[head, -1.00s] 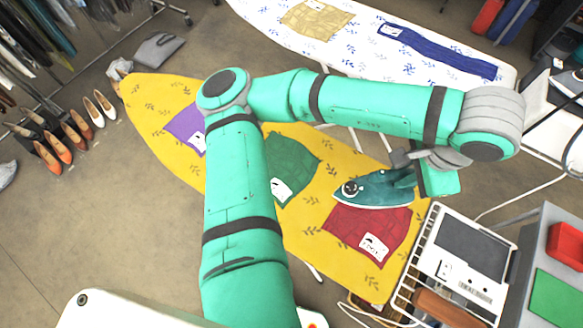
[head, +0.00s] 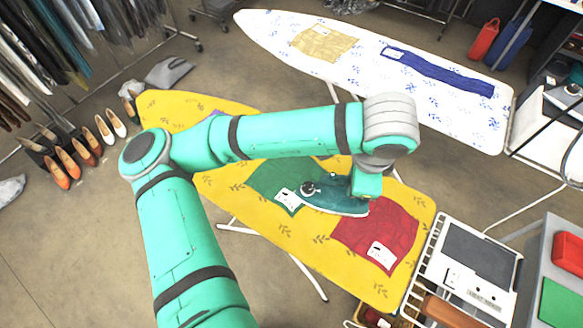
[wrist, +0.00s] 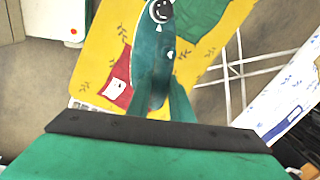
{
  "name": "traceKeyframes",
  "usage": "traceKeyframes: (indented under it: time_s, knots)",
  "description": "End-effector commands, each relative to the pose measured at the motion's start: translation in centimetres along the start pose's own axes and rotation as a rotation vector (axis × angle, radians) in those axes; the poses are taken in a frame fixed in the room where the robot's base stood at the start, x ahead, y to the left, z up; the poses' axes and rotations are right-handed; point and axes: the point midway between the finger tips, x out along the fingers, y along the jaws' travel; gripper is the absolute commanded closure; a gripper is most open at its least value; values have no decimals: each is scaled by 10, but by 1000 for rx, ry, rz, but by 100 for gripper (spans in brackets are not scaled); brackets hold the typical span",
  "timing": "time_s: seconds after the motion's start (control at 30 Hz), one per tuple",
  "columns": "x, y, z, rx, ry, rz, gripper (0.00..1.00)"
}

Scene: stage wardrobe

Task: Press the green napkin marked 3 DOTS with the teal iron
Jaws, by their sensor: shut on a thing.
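The teal iron (head: 338,203) is held by my gripper (head: 365,187), its nose pointing left. In the head view its nose is over or beside the right edge of the green napkin (head: 268,176); I cannot tell whether it touches. The napkin has a white label (head: 288,200) whose dots are too small to read. It lies on the yellow ironing board (head: 318,240), partly hidden by my arm and the iron. In the wrist view the iron (wrist: 152,62) reaches forward from my gripper, with the green napkin (wrist: 200,14) at its upper right.
A red napkin (head: 385,225) lies right of the iron. A purple napkin (head: 214,112) is mostly hidden behind my arm. A white board (head: 400,92) behind holds tan (head: 325,42) and blue (head: 435,70) napkins. A wire rack (head: 425,262) stands at the yellow board's right end.

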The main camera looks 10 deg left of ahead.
Motion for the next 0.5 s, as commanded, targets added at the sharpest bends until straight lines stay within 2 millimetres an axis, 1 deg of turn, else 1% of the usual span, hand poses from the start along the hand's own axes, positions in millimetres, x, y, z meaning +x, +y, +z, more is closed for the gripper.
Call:
traceKeyframes:
  time_s: [0.03, 0.3, 0.4, 0.5]
  knots:
    - [3, -4, 17, 29, 8, -1, 100]
    - [18, -17, 93, 255, 53, -2, 100]
    - [21, -19, 115, 320, 66, -2, 100]
    - [23, -18, 131, 368, 75, -2, 100]
